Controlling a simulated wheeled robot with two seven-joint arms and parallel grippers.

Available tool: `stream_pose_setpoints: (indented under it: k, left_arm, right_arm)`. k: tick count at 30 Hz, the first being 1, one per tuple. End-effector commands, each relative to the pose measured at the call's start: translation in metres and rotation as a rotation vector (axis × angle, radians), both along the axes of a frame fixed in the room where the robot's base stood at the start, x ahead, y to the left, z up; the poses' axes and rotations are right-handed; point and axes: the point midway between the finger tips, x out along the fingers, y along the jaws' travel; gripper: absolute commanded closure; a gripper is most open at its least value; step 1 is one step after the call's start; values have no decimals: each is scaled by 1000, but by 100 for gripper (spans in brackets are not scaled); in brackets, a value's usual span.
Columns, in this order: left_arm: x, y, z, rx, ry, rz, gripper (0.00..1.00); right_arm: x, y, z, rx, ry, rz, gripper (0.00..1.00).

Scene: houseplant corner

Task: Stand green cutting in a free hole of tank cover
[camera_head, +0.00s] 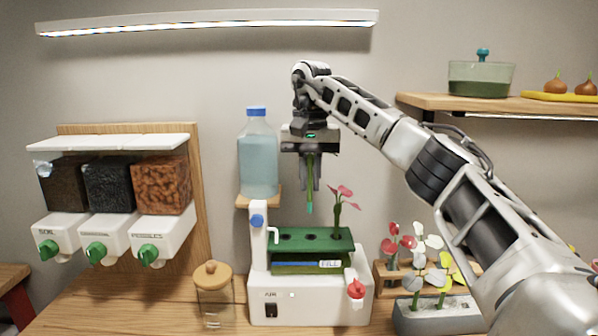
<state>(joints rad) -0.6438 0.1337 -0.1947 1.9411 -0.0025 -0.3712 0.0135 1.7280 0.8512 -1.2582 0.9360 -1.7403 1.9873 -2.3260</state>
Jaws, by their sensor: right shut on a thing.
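My right gripper (310,184) points down above the tank, shut on the green cutting (310,196). The cutting hangs upright between the fingers, its teal lower tip below them and clear of the cover. The green tank cover (298,245) lies on the tank below, with a row of dark holes. A pink-flowered cutting (337,212) stands at the cover's right end. The holes to its left look empty. My left gripper is out of view.
A blue bottle (259,160) stands on the tank unit's left side, close to the gripper. A white spout (273,235) rises by the cover's left end. A planter (437,315) with flowers stands to the right, a lidded jar (213,295) to the left.

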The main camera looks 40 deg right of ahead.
Motion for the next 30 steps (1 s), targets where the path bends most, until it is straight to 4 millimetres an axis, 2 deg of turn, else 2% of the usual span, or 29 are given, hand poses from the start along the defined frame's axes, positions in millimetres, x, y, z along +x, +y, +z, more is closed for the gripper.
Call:
stream_pose_setpoints:
  k: [5, 20, 30]
  left_arm:
    - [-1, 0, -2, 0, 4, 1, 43]
    - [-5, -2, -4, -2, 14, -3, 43]
    - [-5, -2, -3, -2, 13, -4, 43]
  right_arm:
    - [-1, -5, -3, -6, -4, -16, 100]
    - [-2, -5, -52, -6, -3, -14, 100]
    - [-1, -4, -51, -5, -5, -13, 100]
